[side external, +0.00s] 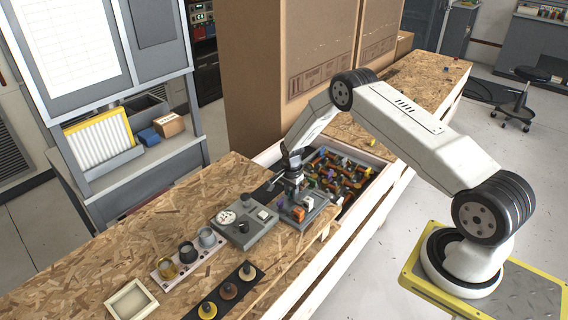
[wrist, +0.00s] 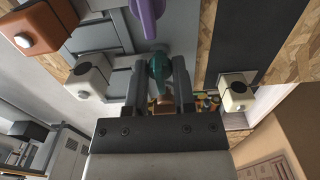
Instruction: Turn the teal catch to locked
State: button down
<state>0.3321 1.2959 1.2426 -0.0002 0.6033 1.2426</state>
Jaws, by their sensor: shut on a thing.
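The teal catch (wrist: 159,66) is in the middle of the wrist view, on a grey panel (wrist: 105,55). My gripper (wrist: 156,75) has one finger on each side of the teal catch and is shut on it. In the side view my gripper (side external: 291,173) is low over the panel (side external: 318,216) at the edge of the wooden bench. The teal catch is too small and covered to make out in that view. I cannot tell whether the catch stands at locked.
A purple handle (wrist: 147,14), an orange-faced block (wrist: 34,27) and a white-faced block (wrist: 237,93) surround the catch. In the side view a grey dial unit (side external: 240,234) stands left of the panel. A bin of loose parts (side external: 385,166) lies behind right.

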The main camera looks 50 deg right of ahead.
aim_at(291, 191)
dwell(0.4)
jog(key=shift+c, duration=2.2)
grip_release()
jog(key=shift+r, duration=0.15)
jog(key=shift+r, duration=3.75)
jog(key=shift+a+r, duration=0.1)
jog(key=shift+r, duration=0.05)
